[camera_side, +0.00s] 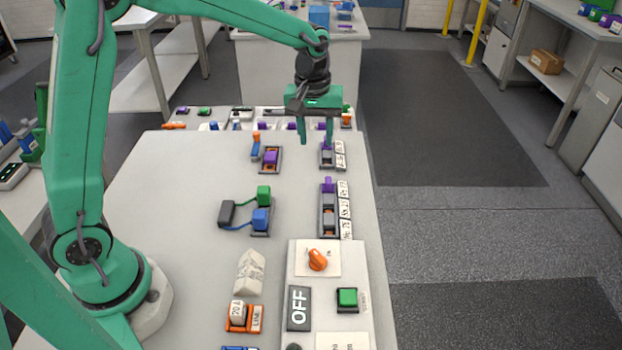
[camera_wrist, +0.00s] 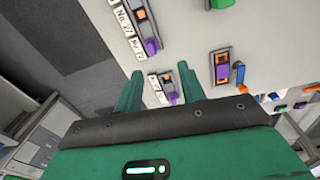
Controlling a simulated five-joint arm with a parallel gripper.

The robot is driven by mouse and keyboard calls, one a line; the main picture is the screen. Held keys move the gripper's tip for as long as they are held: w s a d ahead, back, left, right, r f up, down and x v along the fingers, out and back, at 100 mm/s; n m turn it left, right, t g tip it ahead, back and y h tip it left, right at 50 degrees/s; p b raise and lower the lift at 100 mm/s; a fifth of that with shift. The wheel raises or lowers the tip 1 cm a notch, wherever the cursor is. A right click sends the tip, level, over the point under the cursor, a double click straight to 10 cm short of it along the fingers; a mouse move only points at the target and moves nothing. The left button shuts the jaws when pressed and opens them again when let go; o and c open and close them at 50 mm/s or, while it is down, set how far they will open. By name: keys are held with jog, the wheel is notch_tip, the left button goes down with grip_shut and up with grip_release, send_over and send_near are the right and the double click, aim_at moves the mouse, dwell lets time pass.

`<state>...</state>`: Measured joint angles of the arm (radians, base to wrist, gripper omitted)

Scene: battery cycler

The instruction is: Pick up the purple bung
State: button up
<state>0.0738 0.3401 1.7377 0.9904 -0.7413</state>
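Several purple pieces are in view, and I cannot tell for sure which is the bung. One purple piece (camera_side: 327,144) sits in a small dark holder with white labels; it also shows between my fingers in the wrist view (camera_wrist: 172,97). Another purple piece (camera_side: 328,184) stands at the far end of a longer labelled rack, also in the wrist view (camera_wrist: 151,47). A third (camera_side: 270,157) is in a small holder to the left, also in the wrist view (camera_wrist: 222,72). My gripper (camera_side: 315,139) is open and empty, pointing down over the small labelled holder, its fingers (camera_wrist: 159,75) apart.
The long labelled rack (camera_side: 328,225) lies nearer. A blue and orange piece (camera_side: 256,147) stands beside the left holder. Green and blue plugs (camera_side: 263,194) with cables are mid-table. A panel with an orange knob (camera_side: 317,260) is at the front. The table's left part is clear.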

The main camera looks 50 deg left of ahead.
jog(key=n, duration=0.1)
send_over(328, 179)
jog(key=shift+g, duration=0.4)
notch_tip(328, 179, down, 5)
jog(key=shift+f, duration=4)
grip_shut()
